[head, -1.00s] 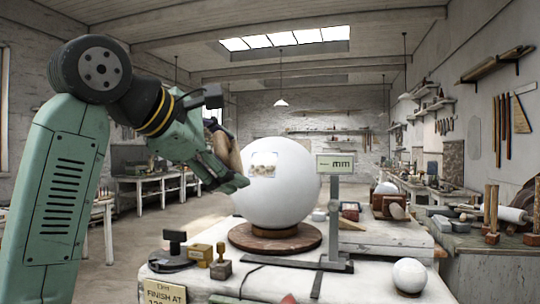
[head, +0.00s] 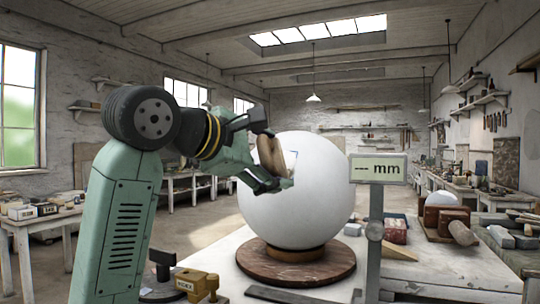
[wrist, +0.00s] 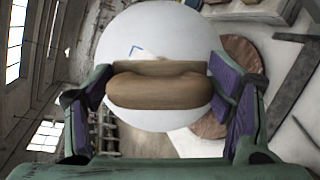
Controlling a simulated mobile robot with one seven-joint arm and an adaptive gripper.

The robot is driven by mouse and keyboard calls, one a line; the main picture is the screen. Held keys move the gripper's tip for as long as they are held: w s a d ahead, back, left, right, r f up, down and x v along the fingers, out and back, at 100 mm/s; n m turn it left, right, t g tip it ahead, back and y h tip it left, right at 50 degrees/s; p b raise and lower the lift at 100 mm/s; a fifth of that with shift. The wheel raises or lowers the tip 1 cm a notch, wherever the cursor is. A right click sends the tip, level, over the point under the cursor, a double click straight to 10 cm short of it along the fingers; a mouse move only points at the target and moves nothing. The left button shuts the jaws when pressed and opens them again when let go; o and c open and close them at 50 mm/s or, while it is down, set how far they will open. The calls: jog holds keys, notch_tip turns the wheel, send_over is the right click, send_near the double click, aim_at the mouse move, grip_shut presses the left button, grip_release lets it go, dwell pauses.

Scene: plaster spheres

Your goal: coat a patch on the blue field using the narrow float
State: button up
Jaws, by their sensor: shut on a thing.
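A large white plaster sphere (head: 310,200) rests on a round brown wooden base (head: 265,268) on the worktable. My gripper (head: 270,160) is in front of the sphere's upper left side. It is shut on a wooden tool, the float (wrist: 160,90), whose brown handle lies between the purple finger pads in the wrist view. The float also shows in the head view (head: 270,152). A blue-outlined patch (wrist: 137,51) shows on the sphere just beyond the float, mostly hidden by it. I cannot tell whether the float touches the sphere.
A gauge on a post with a "--- mm" display (head: 377,169) stands right of the sphere. Small blocks and a stamp-like tool (head: 163,262) lie at the table's front left. A wooden cradle with a smaller white ball (head: 441,198) stands at the right.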

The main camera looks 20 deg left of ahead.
jog(key=shift+w+f, duration=0.3)
jog(key=shift+w, duration=0.45)
jog(key=shift+w+f, duration=0.25)
jog(key=shift+w, duration=0.5)
jog(key=shift+w+f, duration=0.3)
jog(key=shift+w, duration=0.45)
jog(key=shift+w+a+f, duration=0.1)
jog(key=shift+w, duration=0.25)
jog(key=shift+w+a+r, duration=0.2)
jog(key=shift+r, duration=0.3)
jog(key=shift+w+a+r, duration=0.15)
jog(key=shift+w+r, duration=0.05)
jog(key=shift+r, duration=0.25)
jog(key=shift+f, duration=0.1)
